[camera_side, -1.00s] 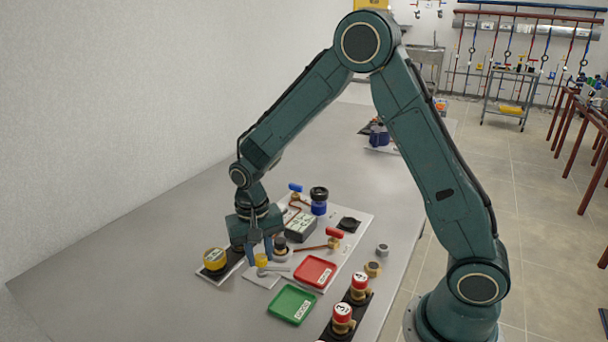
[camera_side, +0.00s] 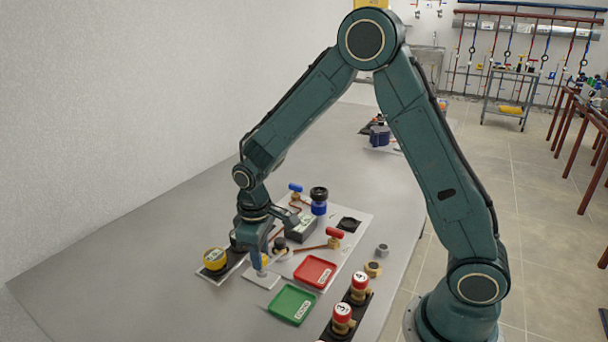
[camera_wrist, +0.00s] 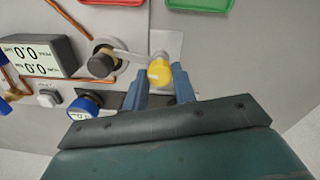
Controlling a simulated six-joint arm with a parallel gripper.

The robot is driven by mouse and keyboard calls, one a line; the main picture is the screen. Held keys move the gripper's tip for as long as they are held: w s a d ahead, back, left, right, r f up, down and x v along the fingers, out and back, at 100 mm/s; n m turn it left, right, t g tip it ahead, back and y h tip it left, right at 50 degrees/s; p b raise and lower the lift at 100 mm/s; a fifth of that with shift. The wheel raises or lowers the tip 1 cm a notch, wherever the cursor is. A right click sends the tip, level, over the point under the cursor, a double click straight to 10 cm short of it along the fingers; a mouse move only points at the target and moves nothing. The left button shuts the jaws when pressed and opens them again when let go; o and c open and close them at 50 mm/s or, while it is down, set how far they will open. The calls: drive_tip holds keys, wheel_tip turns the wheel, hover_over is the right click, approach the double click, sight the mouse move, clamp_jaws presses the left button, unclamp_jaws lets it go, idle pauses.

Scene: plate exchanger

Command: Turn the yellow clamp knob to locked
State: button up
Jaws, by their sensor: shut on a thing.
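The yellow clamp knob (camera_wrist: 159,73) shows between my fingertips in the wrist view. A pale bar (camera_wrist: 128,54) runs from it to the left, towards a dark round cap (camera_wrist: 101,62). My gripper (camera_wrist: 161,88) is shut on the yellow knob, one finger on each side. In the side view, my gripper (camera_side: 261,262) points down at the knob (camera_side: 264,260), which is partly hidden behind a finger. A small light plate (camera_side: 261,278) lies under the knob. I cannot read any lock mark.
A red tray (camera_side: 315,271) and a green tray (camera_side: 292,304) lie to the right. A yellow-topped cylinder (camera_side: 215,259) stands to the left. A grey meter box (camera_wrist: 38,55), a blue knob (camera_wrist: 85,106) and a red-handled valve (camera_side: 334,234) are close by. The table's front left is clear.

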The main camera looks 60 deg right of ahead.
drive_tip(key=shift+n, duration=1)
drive_tip(key=o, duration=1)
drive_tip(key=shift+r, duration=0.1)
wheel_tip(320, 180, up, 14)
drive_tip(key=shift+s+a, duration=0.2)
drive_tip(key=shift+a, duration=0.1)
